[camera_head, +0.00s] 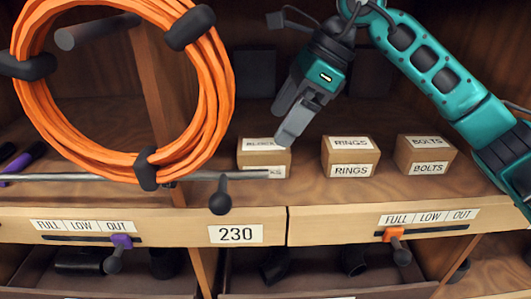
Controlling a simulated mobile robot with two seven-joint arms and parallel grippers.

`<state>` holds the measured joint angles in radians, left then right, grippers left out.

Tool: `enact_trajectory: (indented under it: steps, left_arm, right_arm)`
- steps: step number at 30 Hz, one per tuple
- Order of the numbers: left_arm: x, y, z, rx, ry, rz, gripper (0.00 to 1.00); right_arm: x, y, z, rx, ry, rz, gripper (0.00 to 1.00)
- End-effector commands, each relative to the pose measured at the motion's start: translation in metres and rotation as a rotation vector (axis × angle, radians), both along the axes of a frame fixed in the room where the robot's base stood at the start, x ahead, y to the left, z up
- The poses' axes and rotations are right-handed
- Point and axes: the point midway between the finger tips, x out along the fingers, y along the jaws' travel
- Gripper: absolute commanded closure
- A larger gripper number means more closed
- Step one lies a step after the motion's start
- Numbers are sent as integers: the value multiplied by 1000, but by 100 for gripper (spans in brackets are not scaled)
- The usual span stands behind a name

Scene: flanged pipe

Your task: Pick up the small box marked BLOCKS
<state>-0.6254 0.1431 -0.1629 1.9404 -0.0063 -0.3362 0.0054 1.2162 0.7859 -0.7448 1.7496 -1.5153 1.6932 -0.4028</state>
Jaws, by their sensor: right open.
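The small cardboard box marked BLOCKS (265,160) stands on the wooden shelf, left of the other boxes. Its top label is partly covered by my gripper, and a grey rod crosses in front of its front label. My right gripper (292,133) comes in from the upper right on a teal arm. Its grey fingers point down at the box's top right part and overlap it in the picture; I cannot tell whether they touch it. It holds nothing that I can see. My left gripper is not in view.
Boxes marked RINGS (351,157) and BOLTS (426,155) stand to the right. An orange cable coil (215,75) hangs at the left front. A grey rod (200,177) with a black knob (221,198) runs before the shelf. The shelf edge bears a 230 label (235,234) and sliders.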

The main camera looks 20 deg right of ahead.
Motion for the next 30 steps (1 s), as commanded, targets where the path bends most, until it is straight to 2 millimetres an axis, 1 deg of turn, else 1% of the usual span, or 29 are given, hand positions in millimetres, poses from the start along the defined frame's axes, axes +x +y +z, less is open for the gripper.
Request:
enact_trajectory:
  steps: [1,3,11,15,19,22,28,29,30]
  left_arm:
    - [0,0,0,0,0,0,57]
    - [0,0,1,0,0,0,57]
    - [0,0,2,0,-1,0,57]
    - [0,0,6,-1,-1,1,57]
    - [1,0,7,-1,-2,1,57]
    - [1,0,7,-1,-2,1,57]
    - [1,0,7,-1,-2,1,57]
    - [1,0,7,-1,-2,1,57]
    - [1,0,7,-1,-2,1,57]
  right_arm:
    - [0,5,-9,1,4,3,6]
    - [2,11,-18,2,2,1,6]
    - [4,22,-35,3,2,1,6]
    - [4,35,-52,3,3,3,6]
    - [6,43,-67,3,1,1,6]
    - [7,45,-72,3,1,1,6]
    - [8,45,-73,3,0,-1,6]
    - [8,45,-73,3,0,-1,7]
    - [8,45,-73,3,0,-1,11]
